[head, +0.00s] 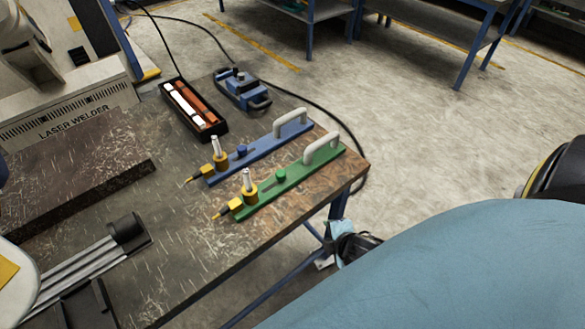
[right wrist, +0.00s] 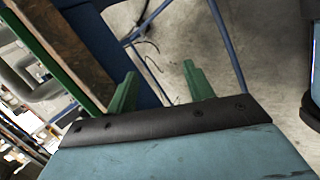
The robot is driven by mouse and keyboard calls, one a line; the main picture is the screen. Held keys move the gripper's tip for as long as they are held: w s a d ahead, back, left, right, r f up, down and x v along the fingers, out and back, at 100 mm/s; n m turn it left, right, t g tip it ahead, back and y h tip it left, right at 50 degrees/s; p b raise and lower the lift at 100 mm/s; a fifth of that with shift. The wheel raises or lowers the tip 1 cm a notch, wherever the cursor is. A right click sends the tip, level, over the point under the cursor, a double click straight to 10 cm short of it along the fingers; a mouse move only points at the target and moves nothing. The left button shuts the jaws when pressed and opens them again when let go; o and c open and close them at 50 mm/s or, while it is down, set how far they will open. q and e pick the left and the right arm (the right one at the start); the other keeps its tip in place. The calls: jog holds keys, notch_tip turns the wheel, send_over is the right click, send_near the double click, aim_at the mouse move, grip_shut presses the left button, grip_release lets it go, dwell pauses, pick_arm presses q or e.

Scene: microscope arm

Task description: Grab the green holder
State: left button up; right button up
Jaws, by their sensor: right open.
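The green holder (head: 285,185) lies flat on the workbench near its right edge. It has a pale grey handle (head: 325,146) at the far end and a yellow fitting with an upright pin at the near end. A similar blue holder (head: 258,150) lies beside it. In the right wrist view, part of the green holder (right wrist: 52,60) and a grey handle show at upper left. My right gripper (right wrist: 158,78) has two green fingers spread apart with nothing between them. It is beside the bench edge, apart from the holder. My left gripper is not in view.
The workbench (head: 215,255) also bears a black tray (head: 215,128) with red and white bars, a blue device (head: 240,88) and a grey rail (head: 75,265). A laser welder (head: 70,115) stands at left. A black cable curves behind the holders. Open floor lies right of the bench.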

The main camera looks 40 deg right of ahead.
jog(key=w+r+n+t, duration=0.2)
jog(key=r+n, duration=0.1)
jog(key=r, duration=0.2)
jog(key=w+r+n+t, duration=0.1)
jog(key=w+r+n, duration=0.2)
jog(key=r+n, duration=0.15)
jog(key=n+t+y, duration=0.3)
jog(key=n+y, duration=0.1)
jog(key=n, duration=0.8)
send_near(283, 174)
jog(key=s+d+r, duration=0.2)
jog(key=n+y, duration=0.2)
jog(key=n, duration=0.4)
jog(key=shift+g, duration=0.3)
jog(key=x, duration=0.8)
jog(key=shift+w+a+r, duration=0.1)
jog(key=shift+w+a, duration=0.1)
jog(key=w+f, duration=0.2)
jog(key=w, duration=0.1)
jog(key=shift+w+a+f, duration=0.25)
jog(key=shift+a+f, duration=0.1)
jog(key=shift+w+a+f, duration=0.15)
jog(key=shift+w+f, duration=0.05)
jog(key=shift+w, duration=0.3)
jog(key=shift+c, duration=0.2)
